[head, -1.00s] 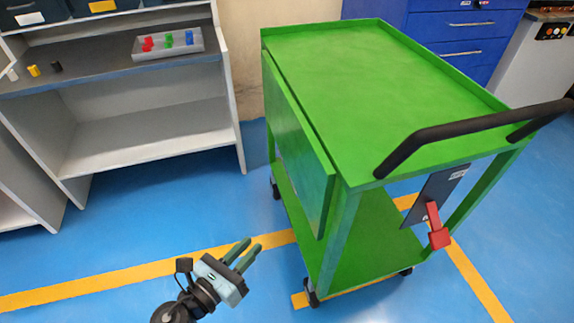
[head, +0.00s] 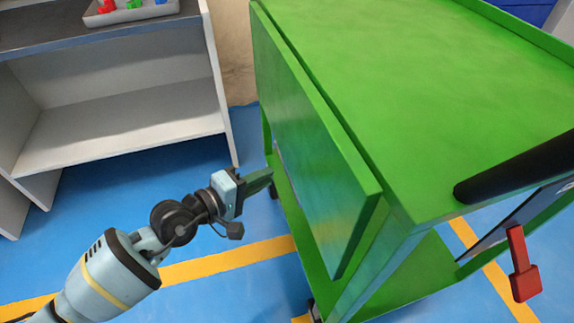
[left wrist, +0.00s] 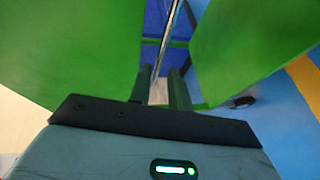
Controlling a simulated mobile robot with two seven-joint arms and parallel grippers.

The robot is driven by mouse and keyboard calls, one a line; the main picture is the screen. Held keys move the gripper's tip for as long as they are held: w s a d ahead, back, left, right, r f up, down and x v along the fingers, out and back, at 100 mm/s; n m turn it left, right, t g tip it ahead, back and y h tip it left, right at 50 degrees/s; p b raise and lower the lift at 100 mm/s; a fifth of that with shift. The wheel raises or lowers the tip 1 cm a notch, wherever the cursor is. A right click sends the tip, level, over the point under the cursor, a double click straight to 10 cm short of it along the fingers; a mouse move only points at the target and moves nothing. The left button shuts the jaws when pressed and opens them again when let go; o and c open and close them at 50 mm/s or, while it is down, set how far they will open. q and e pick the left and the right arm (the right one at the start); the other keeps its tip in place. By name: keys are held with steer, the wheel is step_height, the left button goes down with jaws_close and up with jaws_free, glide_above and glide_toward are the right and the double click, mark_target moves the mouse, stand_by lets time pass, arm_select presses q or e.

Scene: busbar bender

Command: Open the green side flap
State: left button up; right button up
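The green side flap (head: 315,150) hangs steeply down along the left side of the green cart (head: 450,80), with a narrow dark gap along its top edge. My left gripper (head: 262,180) comes in from the left, its fingers pointing at the flap's lower edge near the far end. I cannot tell whether they touch it. In the left wrist view the two fingers (left wrist: 159,88) stand apart with no flap edge clearly between them. Large green panels show left and right of the fingers there; which is the flap is unclear. My right gripper is not in view.
The cart has a black push handle (head: 520,170) and a red lever (head: 523,268) on its near end, and a lower green shelf. A grey shelf unit (head: 120,120) with a tray (head: 130,12) stands at the left. Blue floor lies between.

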mark_target(287, 167)
arm_select(q)
steer(key=b+x, duration=0.1)
steer(key=x, duration=0.6)
steer(key=shift+b, duration=0.35)
steer(key=shift+w+d, duration=0.1)
steer(key=shift+d, duration=0.05)
steer(key=shift+c, duration=0.5)
jaws_close()
